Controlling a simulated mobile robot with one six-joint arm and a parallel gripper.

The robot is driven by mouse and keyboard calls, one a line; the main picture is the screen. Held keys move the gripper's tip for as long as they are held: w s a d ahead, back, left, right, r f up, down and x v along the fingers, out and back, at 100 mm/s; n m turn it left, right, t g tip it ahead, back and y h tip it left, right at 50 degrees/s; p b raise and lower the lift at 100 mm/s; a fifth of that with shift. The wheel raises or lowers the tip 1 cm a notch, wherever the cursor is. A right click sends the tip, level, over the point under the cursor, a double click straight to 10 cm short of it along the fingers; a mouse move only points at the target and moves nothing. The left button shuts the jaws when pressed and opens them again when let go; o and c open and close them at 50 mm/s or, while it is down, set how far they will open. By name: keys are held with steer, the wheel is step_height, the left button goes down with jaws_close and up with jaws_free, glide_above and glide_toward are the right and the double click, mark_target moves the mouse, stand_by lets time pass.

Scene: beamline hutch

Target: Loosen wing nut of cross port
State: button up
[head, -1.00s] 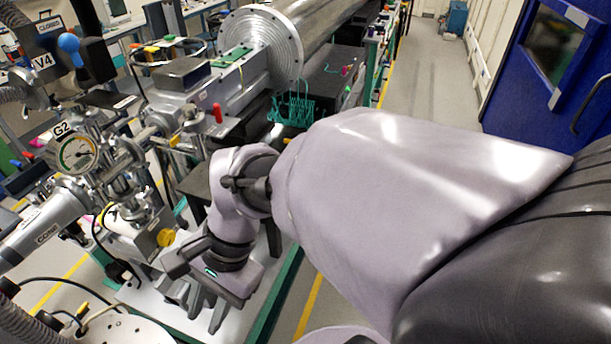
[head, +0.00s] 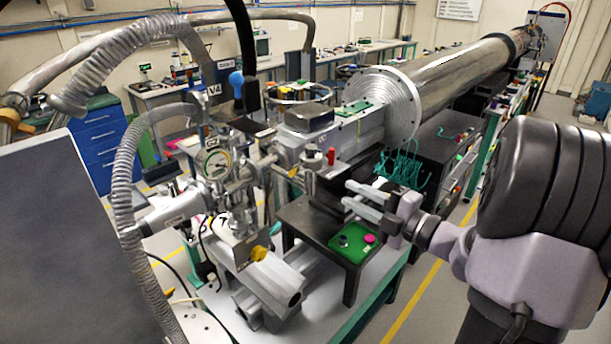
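The metal vacuum cross (head: 238,182) stands left of centre, with the round gauge G2 (head: 216,164) on its left side. Several clamps and short pipes join at the cross. They are too small for me to tell the wing nut apart with certainty. A yellow knob (head: 259,253) shows below the cross, on a block. My gripper (head: 346,194) is right of the cross, pointing left. Its two fingers are apart, with nothing seen between them. It hangs above the black stand, clear of the cross.
A green tray (head: 340,254) with a dark round part and a pink part lies on a black stand (head: 312,228) below my gripper. A red-topped part (head: 331,156) stands close to the fingertips. Ribbed hoses (head: 125,175) arch at left. Teal wires (head: 405,168) hang behind my gripper.

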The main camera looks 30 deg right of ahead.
mark_target(304, 171)
steer(key=b+x, duration=0.1)
steer(key=x, duration=1.1)
steer(key=shift+a, duration=0.1)
jaws_close()
steer(key=shift+s, duration=0.1)
stand_by(0.6)
